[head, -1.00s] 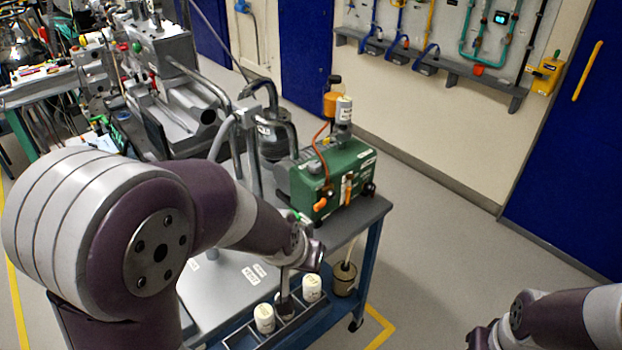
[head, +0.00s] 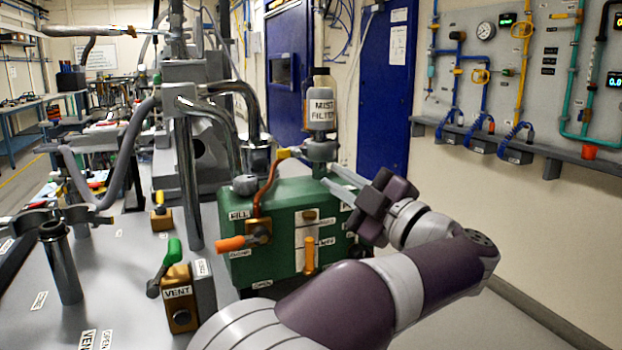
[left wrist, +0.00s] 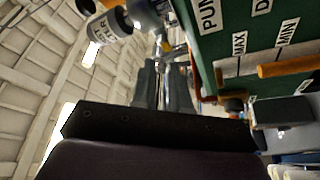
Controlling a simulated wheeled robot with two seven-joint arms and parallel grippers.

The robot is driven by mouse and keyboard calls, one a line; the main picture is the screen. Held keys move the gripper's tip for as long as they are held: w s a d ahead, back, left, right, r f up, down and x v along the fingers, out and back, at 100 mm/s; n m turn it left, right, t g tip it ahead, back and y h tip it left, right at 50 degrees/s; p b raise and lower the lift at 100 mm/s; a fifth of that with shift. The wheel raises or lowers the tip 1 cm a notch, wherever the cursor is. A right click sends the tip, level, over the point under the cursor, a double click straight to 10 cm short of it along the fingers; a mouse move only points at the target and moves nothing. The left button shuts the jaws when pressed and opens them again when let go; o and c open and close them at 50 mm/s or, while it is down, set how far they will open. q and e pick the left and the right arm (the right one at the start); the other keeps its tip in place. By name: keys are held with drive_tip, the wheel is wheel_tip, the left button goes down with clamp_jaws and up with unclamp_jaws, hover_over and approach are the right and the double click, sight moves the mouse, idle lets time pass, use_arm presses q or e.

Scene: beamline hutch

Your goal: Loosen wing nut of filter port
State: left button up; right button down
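The mist filter bottle (head: 321,105) stands upright above a grey port fitting (head: 321,151) on top of the green pump (head: 290,225). I cannot make out the wing nut clearly at this fitting. My left gripper (head: 328,174) comes from the right, its two pale fingers pointing left just below the fitting. A gap shows between the fingers, and nothing is seen held. In the left wrist view, the fingers (left wrist: 164,85) point away from the dark palm, the filter bottle (left wrist: 108,26) is at upper left and the pump (left wrist: 250,50) at right. My right gripper is out of view.
An orange hose (head: 268,185) with a yellow end rises close left of the fitting. Steel pipes (head: 187,180) and a vent valve (head: 178,295) stand left on the grey bench. A wall panel (head: 500,60) is at right; floor space lies before it.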

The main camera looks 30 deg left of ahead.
sight(303, 157)
use_arm(q)
drive_tip(key=x, duration=0.7)
drive_tip(key=shift+w+a+b, duration=0.1)
drive_tip(key=shift+w+b, duration=0.05)
drive_tip(key=shift+b, duration=0.25)
clamp_jaws()
